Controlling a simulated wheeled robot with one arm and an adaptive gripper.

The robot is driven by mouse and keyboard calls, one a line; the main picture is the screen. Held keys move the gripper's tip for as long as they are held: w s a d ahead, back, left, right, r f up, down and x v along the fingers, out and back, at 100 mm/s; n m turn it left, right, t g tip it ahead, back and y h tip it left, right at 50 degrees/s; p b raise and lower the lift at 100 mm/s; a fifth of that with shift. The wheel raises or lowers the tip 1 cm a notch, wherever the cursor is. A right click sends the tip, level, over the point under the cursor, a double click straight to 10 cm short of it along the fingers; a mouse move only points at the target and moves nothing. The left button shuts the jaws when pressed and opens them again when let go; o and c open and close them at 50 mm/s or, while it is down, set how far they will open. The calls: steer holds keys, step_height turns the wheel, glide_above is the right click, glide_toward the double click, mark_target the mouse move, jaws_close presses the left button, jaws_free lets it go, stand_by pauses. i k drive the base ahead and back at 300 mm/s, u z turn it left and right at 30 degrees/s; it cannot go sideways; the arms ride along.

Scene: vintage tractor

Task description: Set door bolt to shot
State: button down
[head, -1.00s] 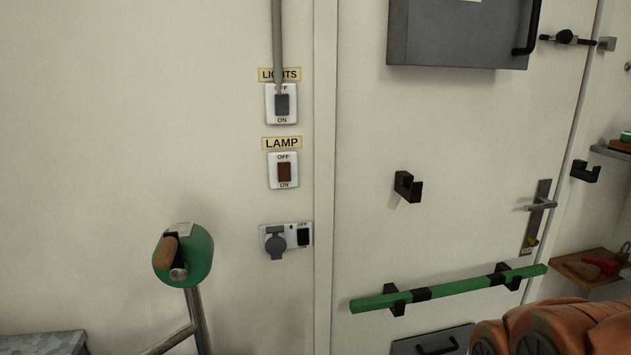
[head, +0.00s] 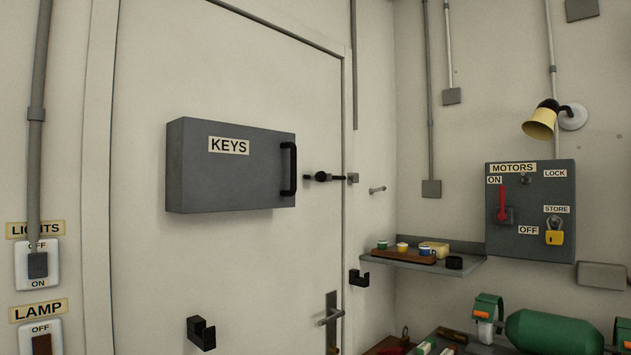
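The door bolt (head: 322,177) is a thin dark horizontal rod with a black knob, at the right edge of the pale door (head: 250,270). It sits just right of the grey key box. A small grey keeper block (head: 353,178) is on the frame to its right. The rod's right end comes close to the keeper; I cannot tell whether it enters it. My gripper is not in view.
The grey KEYS box (head: 190,175) juts from the door with a black handle. A lever handle (head: 330,317) and black hooks (head: 201,333) also stick out.

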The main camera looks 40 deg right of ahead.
mark_target(321, 176)
steer(key=k, duration=1)
steer(key=z, duration=0.9)
steer(key=i, duration=1.55)
steer(key=u, duration=0.8)
